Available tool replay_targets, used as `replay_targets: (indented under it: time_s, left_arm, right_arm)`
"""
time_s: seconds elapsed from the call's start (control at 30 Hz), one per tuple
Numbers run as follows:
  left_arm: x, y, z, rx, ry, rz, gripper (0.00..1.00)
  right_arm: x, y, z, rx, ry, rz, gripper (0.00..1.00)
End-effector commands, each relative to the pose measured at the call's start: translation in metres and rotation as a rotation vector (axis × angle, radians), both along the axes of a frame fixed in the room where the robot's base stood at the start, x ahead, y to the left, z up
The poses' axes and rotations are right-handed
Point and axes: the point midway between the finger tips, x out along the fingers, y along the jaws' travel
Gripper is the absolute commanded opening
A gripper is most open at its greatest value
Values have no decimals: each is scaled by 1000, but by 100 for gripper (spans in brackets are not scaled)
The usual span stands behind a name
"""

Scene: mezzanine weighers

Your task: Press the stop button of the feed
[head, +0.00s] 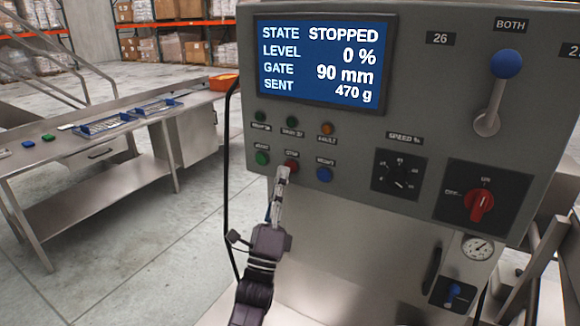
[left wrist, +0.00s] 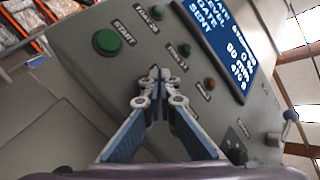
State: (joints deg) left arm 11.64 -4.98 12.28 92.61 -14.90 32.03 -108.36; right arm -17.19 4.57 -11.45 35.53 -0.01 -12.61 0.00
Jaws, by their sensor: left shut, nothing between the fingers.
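The control panel (head: 350,120) fills the right half of the head view. Its screen (head: 318,62) reads STATE STOPPED, LEVEL 0 %, GATE 90 mm, SENT 470 g. The red stop button (head: 292,166) sits between a green button (head: 262,158) and a blue button (head: 325,174). My left gripper (head: 284,172) is shut and empty, its fingertips at the stop button and covering part of it. In the left wrist view the closed fingertips (left wrist: 155,74) point at the panel beside the green START button (left wrist: 106,42), and the stop button is hidden behind them. My right gripper is not in view.
A speed dial (head: 398,174), a red rotary switch (head: 480,204) and a blue-knobbed lever (head: 506,64) are on the panel's right side. A steel table (head: 90,150) with blue trays stands at left. Open floor lies between.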

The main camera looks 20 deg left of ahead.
Motion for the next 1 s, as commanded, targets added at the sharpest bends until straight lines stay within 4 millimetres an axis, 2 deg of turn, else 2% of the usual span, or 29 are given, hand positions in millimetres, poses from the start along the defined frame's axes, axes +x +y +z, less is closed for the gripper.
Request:
replay_targets:
  time_s: [0.33, 0.8, 1.0]
  left_arm:
    - [-3, 0, 1, 0, -1, 0, 0]
    - [-46, 3, 1, -1, 0, -1, 0]
    - [-51, 4, 0, -1, -1, 0, 0]
  right_arm:
    - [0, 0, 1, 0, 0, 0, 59]
    - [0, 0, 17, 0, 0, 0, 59]
    - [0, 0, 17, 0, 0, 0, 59]
